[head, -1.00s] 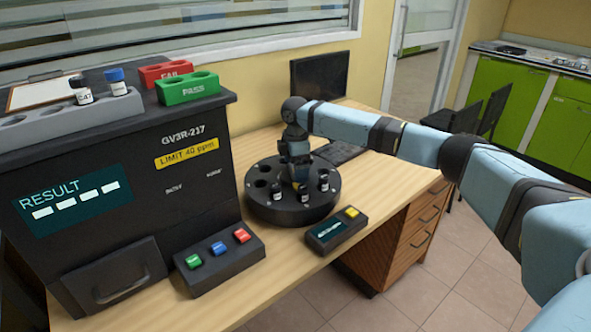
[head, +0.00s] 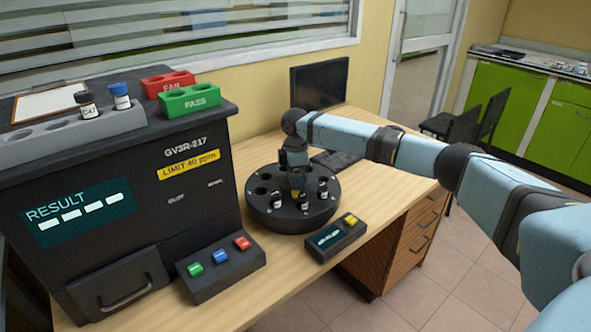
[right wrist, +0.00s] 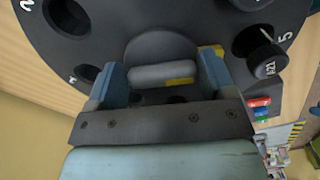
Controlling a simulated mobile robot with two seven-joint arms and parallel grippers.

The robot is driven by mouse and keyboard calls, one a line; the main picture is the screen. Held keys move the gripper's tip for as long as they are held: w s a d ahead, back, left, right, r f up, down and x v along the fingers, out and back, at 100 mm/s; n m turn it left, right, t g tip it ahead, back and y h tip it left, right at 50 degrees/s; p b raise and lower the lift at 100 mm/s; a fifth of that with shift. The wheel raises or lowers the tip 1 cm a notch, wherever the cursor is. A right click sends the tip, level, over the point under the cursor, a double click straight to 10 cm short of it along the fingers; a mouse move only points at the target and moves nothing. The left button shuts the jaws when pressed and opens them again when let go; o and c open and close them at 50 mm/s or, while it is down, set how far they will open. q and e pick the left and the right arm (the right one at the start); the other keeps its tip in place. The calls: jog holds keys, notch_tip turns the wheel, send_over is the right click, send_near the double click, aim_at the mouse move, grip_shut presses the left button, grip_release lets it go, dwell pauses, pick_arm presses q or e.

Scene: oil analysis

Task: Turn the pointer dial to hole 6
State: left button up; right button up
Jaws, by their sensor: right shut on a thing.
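The round black carousel (head: 258,211) stands on the desk with holes around its top and several dark-capped vials in some of them. My right gripper (head: 296,183) points down at its centre. In the right wrist view, the gripper's blue fingers (right wrist: 163,78) are shut on the grey grip bar of the pointer dial (right wrist: 160,72). A yellow mark shows at the bar's right end. A printed 5 stands by a hole with a vial (right wrist: 266,60); a 2 shows at upper left. I cannot read a 6 or tell which hole the pointer faces. My left gripper is not in view.
A small box with a yellow button (head: 338,238) sits in front of the carousel. The analyser (head: 130,190) and its coloured-button panel (head: 220,268) stand at left. A monitor (head: 318,82) and keyboard are behind. The desk's front edge is close.

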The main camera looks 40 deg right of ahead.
jog(key=r+m+p, duration=0.1)
jog(key=p, duration=0.2)
jog(key=shift+s, duration=0.1)
jog(key=m+p, duration=0.2)
jog(key=p, duration=0.2)
jog(key=shift+s+a, duration=0.1)
jog(key=shift+a, duration=0.05)
jog(key=m+p, duration=0.1)
jog(key=p, duration=0.2)
jog(key=shift+f+m, duration=0.15)
jog(key=shift+m, duration=0.15)
jog(key=shift+f+m+p, duration=0.1)
jog(key=shift+m+p, duration=0.5)
jog(key=shift+p, duration=0.5)
pick_arm(q)
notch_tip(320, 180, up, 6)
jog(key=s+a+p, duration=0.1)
jog(key=p, duration=0.1)
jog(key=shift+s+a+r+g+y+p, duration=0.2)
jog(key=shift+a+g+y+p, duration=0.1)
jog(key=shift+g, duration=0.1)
pick_arm(e)
jog(key=shift+f+m, duration=0.25)
jog(key=shift+m, duration=0.85)
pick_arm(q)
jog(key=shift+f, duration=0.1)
